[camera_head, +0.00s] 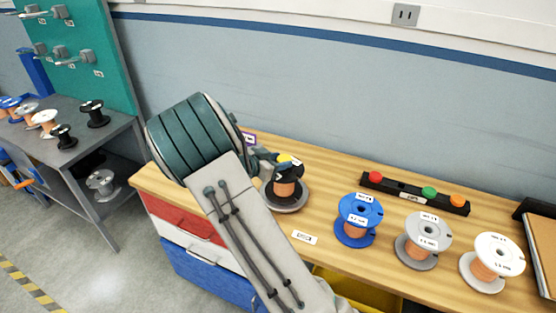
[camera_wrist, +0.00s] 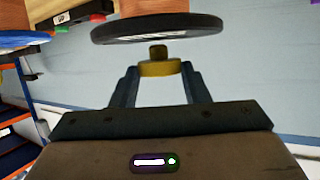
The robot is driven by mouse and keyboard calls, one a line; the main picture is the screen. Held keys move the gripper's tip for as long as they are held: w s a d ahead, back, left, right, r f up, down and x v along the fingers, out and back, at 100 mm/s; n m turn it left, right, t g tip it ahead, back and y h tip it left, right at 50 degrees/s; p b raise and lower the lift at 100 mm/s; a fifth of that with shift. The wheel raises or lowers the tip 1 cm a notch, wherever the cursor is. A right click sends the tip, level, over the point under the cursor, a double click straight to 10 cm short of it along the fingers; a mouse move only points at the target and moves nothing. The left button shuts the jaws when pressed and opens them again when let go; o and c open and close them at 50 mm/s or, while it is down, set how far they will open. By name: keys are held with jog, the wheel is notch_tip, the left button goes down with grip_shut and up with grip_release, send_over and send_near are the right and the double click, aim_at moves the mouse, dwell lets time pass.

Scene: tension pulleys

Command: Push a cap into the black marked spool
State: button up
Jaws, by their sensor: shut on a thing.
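The black marked spool (camera_head: 286,186), wound with copper wire, stands upright on a dark round base on the wooden bench. Its black flange with a white label (camera_wrist: 155,30) also spans the top of the wrist view. My gripper (camera_wrist: 160,75) is shut on a yellow cap (camera_wrist: 160,68), whose narrow stem points at the flange.
A black cap rack (camera_head: 400,190) holds red, green and orange caps behind the spools. Blue (camera_head: 358,219), grey (camera_head: 423,240) and white (camera_head: 491,262) spools stand to the right. A clipboard or folder (camera_head: 541,245) lies at the far right.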

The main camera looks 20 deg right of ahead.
jog(key=shift+f, duration=0.25)
jog(key=shift+f+b, duration=0.5)
jog(key=shift+f, duration=0.45)
jog(key=shift+s+f, duration=0.1)
jog(key=shift+f, duration=0.1)
jog(key=o, duration=1)
jog(key=shift+f, duration=0.1)
jog(key=shift+o, duration=0.2)
jog(key=v, duration=1.4)
jog(key=shift+r+b, duration=0.3)
jog(key=shift+b, duration=0.05)
